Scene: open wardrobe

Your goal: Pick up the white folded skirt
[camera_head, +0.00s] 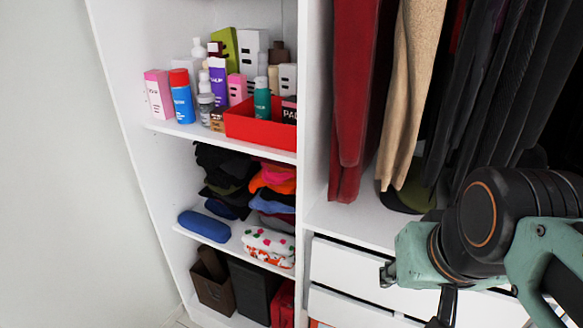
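White folded garments with coloured patterns lie stacked on the middle shelf of the wardrobe's left bay. The upper white folded garment (268,241) has pink and green spots, and the one under it (268,258) has orange-red marks. I cannot tell for sure which is the skirt. My arm is at the right, in front of the drawers and well apart from the stack. A dark part at its end, seemingly my gripper (442,308), points down at the bottom edge. Its fingers cannot be made out.
A blue rolled item (204,226) lies left of the white stack. Dark folded clothes (222,180) and coloured clothes (274,185) are stacked behind it. Bottles and a red tray (258,131) fill the shelf above. Boxes stand below. Hanging clothes (352,90) and white drawers (350,268) are right.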

